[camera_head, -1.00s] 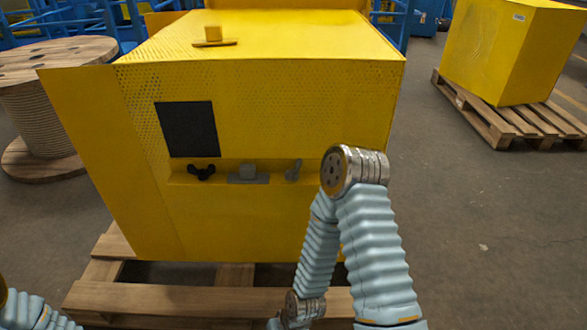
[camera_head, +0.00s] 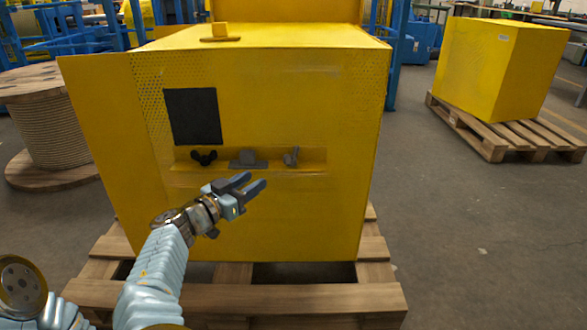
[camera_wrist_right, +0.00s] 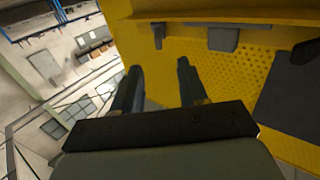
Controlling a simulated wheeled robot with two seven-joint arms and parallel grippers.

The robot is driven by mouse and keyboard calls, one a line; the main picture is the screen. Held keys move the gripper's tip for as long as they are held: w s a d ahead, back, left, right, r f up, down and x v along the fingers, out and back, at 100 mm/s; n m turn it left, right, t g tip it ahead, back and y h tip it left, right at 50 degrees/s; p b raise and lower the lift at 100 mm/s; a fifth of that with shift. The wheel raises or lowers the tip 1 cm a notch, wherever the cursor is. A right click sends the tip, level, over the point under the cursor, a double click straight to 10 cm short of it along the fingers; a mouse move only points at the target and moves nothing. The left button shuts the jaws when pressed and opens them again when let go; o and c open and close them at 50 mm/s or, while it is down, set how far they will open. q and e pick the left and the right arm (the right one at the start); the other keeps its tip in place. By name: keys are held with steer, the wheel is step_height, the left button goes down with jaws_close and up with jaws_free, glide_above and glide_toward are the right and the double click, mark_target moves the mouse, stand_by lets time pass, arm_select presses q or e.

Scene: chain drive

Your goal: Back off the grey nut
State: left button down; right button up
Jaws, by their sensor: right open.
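The grey nut (camera_head: 291,156), a wing-shaped piece, sits at the right end of a recessed ledge on the front of the yellow machine (camera_head: 300,215). In the right wrist view the grey nut (camera_wrist_right: 158,35) shows at the top, beyond the fingertips. My right gripper (camera_head: 256,181) is open and empty, below and left of the grey nut and apart from it. Its two fingers (camera_wrist_right: 159,68) also show in the wrist view with nothing between them. My left gripper is not in view.
On the same ledge are a grey block-like piece (camera_head: 248,157) and a black wing nut (camera_head: 203,157) at the left. A black panel (camera_head: 193,117) is above. The machine stands on a wooden pallet (camera_head: 230,296). A cable reel (camera_head: 55,125) stands at the left.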

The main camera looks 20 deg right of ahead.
mark_target(284, 161)
steer(key=x, duration=1.3)
steer(key=shift+w+d, duration=0.2)
steer(key=shift+d, duration=0.05)
